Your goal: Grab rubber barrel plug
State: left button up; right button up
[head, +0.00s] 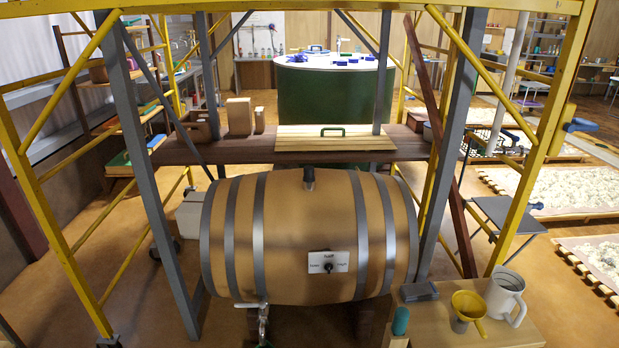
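A large wooden barrel (300,235) with grey metal hoops lies on its side in the middle of the head view. A dark plug (309,178) stands upright in the top of the barrel, near the middle of its length. The part of the plug below the barrel surface is hidden. A white plate with a dark knob (328,262) is on the barrel's front, and a metal tap (263,322) is below. Neither of my grippers is in view.
A yellow and grey frame (193,255) stands around the barrel. Behind the barrel is a brown shelf (225,150) with boxes and a slatted lid. At lower right, a small table (440,328) holds a yellow funnel (467,305) and a white jug (505,295).

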aim_at(308, 177)
jog(key=i+l, duration=0.3)
jog(key=l, duration=0.15)
jog(key=i+l, duration=0.35)
jog(key=l, duration=0.15)
